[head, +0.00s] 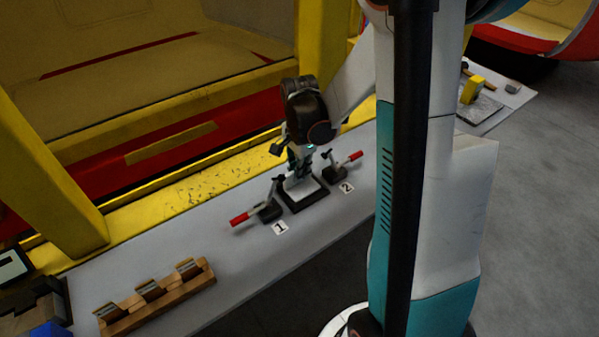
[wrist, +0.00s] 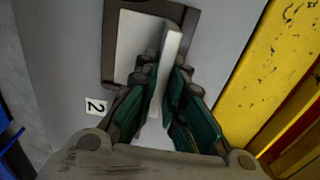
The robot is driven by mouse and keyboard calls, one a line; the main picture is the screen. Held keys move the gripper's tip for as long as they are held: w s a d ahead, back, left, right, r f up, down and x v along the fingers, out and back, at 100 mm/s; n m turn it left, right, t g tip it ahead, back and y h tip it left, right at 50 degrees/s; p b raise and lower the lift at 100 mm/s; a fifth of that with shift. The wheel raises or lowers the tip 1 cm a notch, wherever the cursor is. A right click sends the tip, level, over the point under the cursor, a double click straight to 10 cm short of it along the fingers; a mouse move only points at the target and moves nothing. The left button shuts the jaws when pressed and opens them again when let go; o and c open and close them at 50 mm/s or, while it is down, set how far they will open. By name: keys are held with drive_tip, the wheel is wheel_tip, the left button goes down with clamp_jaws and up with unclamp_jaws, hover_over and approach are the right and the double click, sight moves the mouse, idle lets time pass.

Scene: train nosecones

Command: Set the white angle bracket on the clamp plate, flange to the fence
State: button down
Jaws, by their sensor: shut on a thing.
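The white angle bracket (wrist: 172,48) is between the green fingers of my gripper (wrist: 168,100) in the wrist view. Its upright flange is pinched, and its flat white leg lies to the left of the flange. The bracket is over the dark-edged clamp plate (wrist: 108,50); I cannot tell whether it touches the plate. In the head view my gripper (head: 300,172) points down over the clamp plate (head: 304,207), with the white bracket (head: 299,187) under it. The fence is not clear to see; the fingers hide part of the bracket.
Red-handled clamps stand on both sides of the plate: one (head: 268,211) by label 1, one (head: 335,173) by label 2. A wooden rack (head: 160,296) stands at the front left. The yellow frame (head: 190,190) runs behind the grey table (head: 200,245), whose middle left is clear.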

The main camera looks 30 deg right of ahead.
drive_tip(key=c, duration=1.7)
unclamp_jaws()
drive_tip(key=shift+f, duration=0.1)
wheel_tip(320, 180, up, 12)
drive_tip(key=p, duration=0.3)
drive_tip(key=shift+r+p, duration=0.2)
drive_tip(key=shift+p, duration=0.1)
